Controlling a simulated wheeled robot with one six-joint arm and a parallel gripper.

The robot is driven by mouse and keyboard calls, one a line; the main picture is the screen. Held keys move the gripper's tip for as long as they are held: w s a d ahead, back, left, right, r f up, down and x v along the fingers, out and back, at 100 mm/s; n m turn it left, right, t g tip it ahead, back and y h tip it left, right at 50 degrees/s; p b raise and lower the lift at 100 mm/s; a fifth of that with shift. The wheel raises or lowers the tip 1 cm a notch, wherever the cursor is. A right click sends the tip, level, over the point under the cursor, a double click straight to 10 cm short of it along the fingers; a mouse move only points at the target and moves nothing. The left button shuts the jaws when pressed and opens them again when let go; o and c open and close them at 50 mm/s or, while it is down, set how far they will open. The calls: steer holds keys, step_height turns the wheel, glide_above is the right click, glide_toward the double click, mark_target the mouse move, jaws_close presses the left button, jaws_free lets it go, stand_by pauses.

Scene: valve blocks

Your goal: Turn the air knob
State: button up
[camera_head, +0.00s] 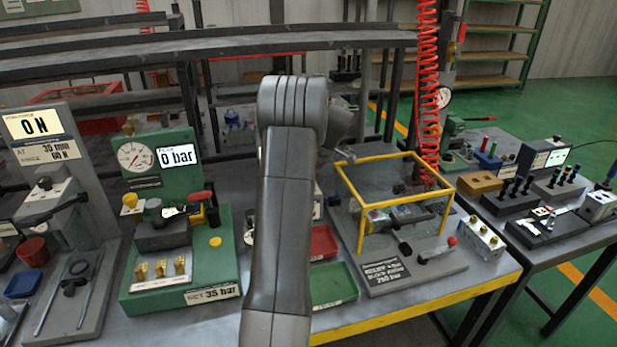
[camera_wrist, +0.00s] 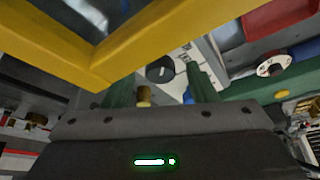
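In the wrist view a round black knob with a pale mark (camera_wrist: 160,68) sits on a light plate (camera_wrist: 183,60). I cannot read a label on it, so I cannot confirm it is the air knob. My gripper (camera_wrist: 161,82) shows as two dark green fingers spread apart, with the knob visible in the gap beyond them. Nothing is held, and I cannot tell the distance to the knob. In the head view my arm covers this area and my gripper's fingers do not show clearly.
A yellow-framed guard (camera_head: 400,192) stands right of my arm; its yellow bar (camera_wrist: 105,62) is very close in the wrist view. A green press station (camera_head: 165,155) reading 0 bar stands left. Green (camera_head: 330,286) and red trays (camera_head: 323,242) lie between them.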

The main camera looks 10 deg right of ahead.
steer(key=v, duration=1.3)
steer(key=shift+d+r, duration=0.2)
steer(key=shift+r, duration=0.15)
steer(key=x, duration=1.3)
steer(key=shift+a+f, duration=0.25)
steer(key=shift+f, duration=0.1)
